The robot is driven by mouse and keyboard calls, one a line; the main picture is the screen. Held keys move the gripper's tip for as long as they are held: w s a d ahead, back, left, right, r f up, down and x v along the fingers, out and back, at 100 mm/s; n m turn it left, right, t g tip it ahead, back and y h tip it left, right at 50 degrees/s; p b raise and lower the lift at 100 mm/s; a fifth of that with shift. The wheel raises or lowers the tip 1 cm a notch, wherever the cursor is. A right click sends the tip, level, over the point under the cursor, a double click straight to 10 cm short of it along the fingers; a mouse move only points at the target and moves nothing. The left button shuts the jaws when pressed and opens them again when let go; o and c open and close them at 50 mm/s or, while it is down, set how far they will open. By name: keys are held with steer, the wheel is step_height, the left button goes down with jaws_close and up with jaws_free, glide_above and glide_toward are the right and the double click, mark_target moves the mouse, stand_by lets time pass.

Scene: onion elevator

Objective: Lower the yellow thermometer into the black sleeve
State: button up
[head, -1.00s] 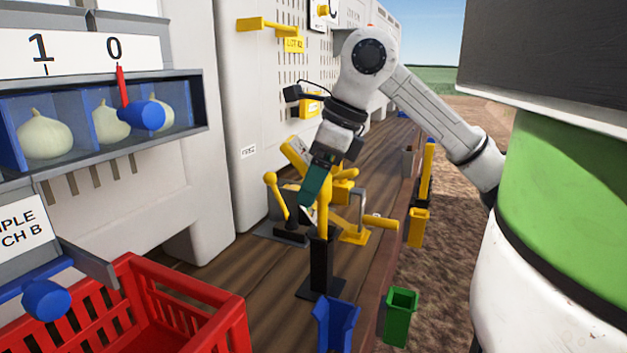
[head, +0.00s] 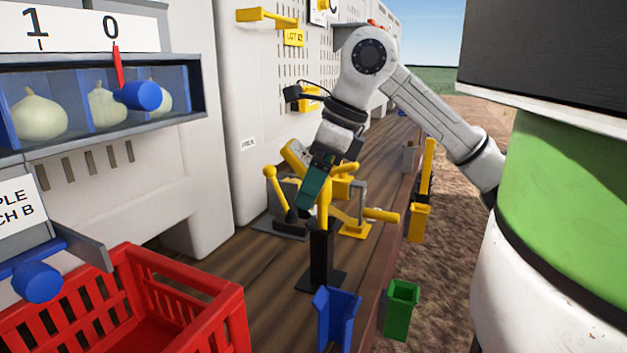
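My gripper (head: 318,188), with teal fingers pointing down, is over the bench near the picture's middle. It appears shut on the yellow thermometer (head: 324,210), a thin upright rod partly hidden by the fingers. The black sleeve (head: 321,258) is a narrow upright tube on a flat dark base on the wooden bench. The thermometer stands in line with the sleeve, and its lower end meets the sleeve's mouth in the picture. How deep it sits inside is hidden.
A yellow lever (head: 276,195) and yellow fittings (head: 357,228) stand just behind the sleeve. A blue bin (head: 337,316) and green bin (head: 402,308) are in front. A red crate (head: 228,318) is at lower left. Bare bench (head: 235,262) lies left of the sleeve.

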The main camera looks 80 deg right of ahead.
steer(key=shift+o, duration=0.8)
steer(key=v, duration=1)
steer(key=shift+r, duration=0.4)
steer(key=shift+s, duration=0.25)
